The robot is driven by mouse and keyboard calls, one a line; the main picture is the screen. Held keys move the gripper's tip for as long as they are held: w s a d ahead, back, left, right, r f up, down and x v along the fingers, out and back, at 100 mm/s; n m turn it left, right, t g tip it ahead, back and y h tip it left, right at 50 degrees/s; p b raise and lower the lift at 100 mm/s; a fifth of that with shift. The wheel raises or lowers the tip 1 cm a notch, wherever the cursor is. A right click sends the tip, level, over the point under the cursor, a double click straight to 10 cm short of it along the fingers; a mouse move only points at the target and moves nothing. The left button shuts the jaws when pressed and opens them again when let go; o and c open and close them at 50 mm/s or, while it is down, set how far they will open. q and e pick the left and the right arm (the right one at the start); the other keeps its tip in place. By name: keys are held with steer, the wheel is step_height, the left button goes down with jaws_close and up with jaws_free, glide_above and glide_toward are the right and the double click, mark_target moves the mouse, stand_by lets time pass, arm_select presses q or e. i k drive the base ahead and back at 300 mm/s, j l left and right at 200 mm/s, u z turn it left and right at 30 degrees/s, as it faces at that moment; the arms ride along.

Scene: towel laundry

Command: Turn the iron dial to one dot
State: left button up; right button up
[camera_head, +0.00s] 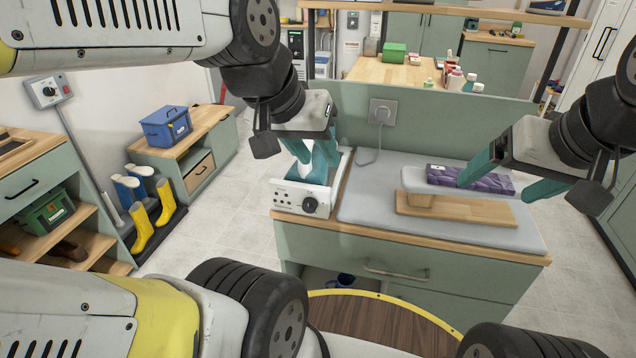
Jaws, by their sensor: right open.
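The iron station is a white box (285,207) at the left end of the worktop. Its front panel has a dark round dial (310,205) and small dark marks. The dial's setting is too small to read. My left gripper (317,172) is over the top of this box, behind the dial, with its teal fingers pointing down. Something pale shows between its fingers, and I cannot tell whether they hold it. My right gripper (505,188) is open, with its teal fingers spread over the right part of the worktop, near a folded purple towel (492,182).
The towel lies on a small raised pad with a wooden base (455,209), on a grey ironing mat (365,207). A wall socket (383,112) with a cable is on the green panel behind. Left of the worktop, the floor (235,195) is clear up to the yellow boots (142,228).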

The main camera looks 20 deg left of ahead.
mark_target(309, 205)
steer(key=k+j, duration=0.25)
steer(key=j, duration=0.15)
steer(key=k+j, duration=0.2)
steer(key=j, duration=0.25)
steer(key=k+j, duration=0.25)
steer(key=j, duration=0.15)
steer(key=k+j, duration=0.25)
steer(key=j, duration=0.15)
steer(key=k+j, duration=0.2)
steer(key=j, duration=0.25)
